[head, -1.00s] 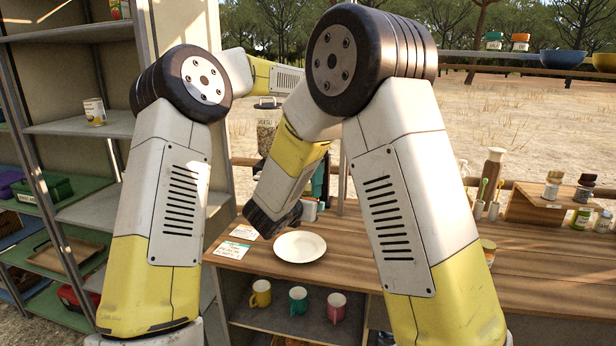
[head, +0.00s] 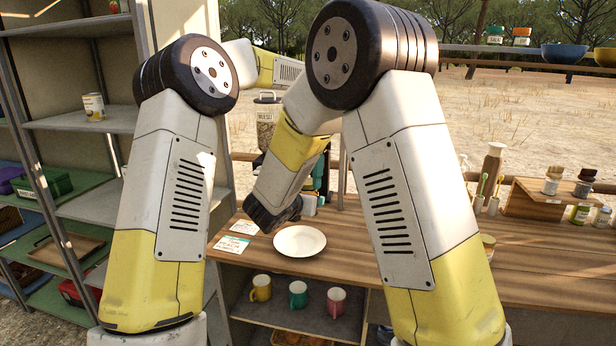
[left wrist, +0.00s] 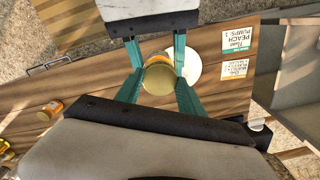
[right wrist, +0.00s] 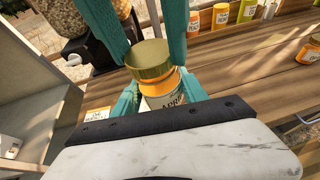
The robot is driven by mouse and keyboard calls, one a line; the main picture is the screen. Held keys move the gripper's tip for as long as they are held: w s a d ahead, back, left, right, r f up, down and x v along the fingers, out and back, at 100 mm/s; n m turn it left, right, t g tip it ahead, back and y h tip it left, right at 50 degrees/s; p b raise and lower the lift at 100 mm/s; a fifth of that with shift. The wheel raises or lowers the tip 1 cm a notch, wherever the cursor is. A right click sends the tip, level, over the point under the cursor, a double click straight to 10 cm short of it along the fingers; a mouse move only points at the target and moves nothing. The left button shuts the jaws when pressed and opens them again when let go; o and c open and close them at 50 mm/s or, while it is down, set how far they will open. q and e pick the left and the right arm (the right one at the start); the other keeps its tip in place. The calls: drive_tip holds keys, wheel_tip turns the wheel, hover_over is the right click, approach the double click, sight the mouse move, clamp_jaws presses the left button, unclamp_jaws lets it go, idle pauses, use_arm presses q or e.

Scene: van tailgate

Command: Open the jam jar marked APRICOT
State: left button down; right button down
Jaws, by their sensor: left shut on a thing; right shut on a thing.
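The jar (right wrist: 163,101) has an orange upper part and a pale label on which I can read "APR". My right gripper (right wrist: 158,95) is shut around its body. My left gripper (left wrist: 158,92) is shut around the gold lid (left wrist: 159,79). The lid (right wrist: 148,58) also shows in the right wrist view, at the top of the jar; I cannot tell whether it is loose.
A white plate (head: 300,241) lies on the wooden counter (head: 350,228), near printed cards (head: 232,244). Several mugs (head: 298,294) stand on the shelf below. A dispenser (head: 267,120) stands behind. More jars (right wrist: 220,16) are on the counter. A shelf rack (head: 80,125) stands at left.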

use_arm(q)
drive_tip(key=shift+r, duration=0.2)
idle(0.4)
drive_tip(key=shift+r, duration=0.9)
drive_tip(key=shift+r, duration=2.05)
use_arm(e)
drive_tip(key=shift+r, duration=0.1)
